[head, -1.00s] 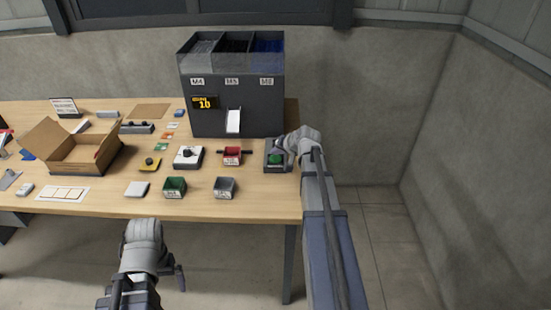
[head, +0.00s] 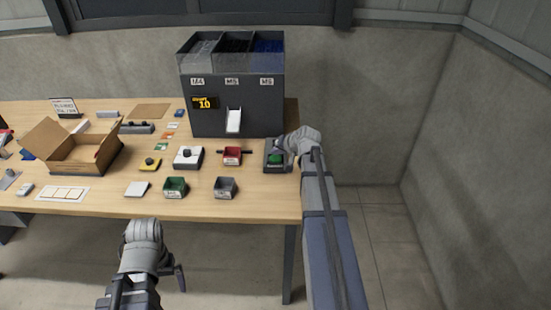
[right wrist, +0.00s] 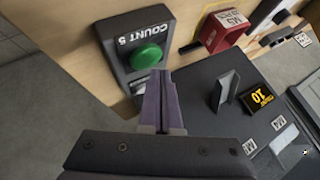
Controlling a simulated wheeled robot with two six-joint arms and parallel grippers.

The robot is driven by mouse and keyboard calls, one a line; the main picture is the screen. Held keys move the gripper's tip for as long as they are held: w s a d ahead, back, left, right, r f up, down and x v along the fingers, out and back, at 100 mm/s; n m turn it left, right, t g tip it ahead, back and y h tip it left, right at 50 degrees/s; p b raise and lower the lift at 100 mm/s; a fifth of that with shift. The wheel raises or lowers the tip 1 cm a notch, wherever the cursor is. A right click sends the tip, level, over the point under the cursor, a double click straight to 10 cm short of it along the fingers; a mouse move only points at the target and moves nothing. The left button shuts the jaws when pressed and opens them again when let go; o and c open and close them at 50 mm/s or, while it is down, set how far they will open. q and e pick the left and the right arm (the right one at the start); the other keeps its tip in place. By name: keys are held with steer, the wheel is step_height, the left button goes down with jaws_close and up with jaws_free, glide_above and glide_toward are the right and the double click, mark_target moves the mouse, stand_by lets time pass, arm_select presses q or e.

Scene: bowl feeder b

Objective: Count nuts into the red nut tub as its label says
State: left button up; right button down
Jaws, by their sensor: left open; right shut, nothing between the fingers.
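The red nut tub (head: 232,156) stands on the table in front of the feeder chute. In the right wrist view the red tub (right wrist: 222,34) has a white label starting "M5"; the rest is hard to read. The dark feeder (head: 235,105) has three top bins and a yellow display reading 10 (head: 204,103). A green button (right wrist: 146,56) on a dark box marked "COUNT 5" stands right of the tub. My right gripper (right wrist: 160,85) is shut and empty, its tips close to the button; contact is unclear. My left gripper (head: 180,282) is open, in front of the table.
A green tub (head: 174,187) and a grey tub (head: 225,188) stand near the front edge. Bare table surrounds the small items.

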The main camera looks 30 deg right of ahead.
mark_target(277, 159)
steer(key=shift+f, duration=0.15)
steer(key=shift+f+b, duration=0.3)
steer(key=shift+b, duration=0.15)
steer(key=shift+f+b, duration=0.4)
stand_by(0.5)
steer(key=shift+r, duration=0.15)
steer(key=shift+r+p, duration=0.7)
steer(key=shift+p, duration=0.15)
step_height(277, 159, up, 5)
steer(key=p, duration=0.5)
steer(key=shift+r, duration=0.1)
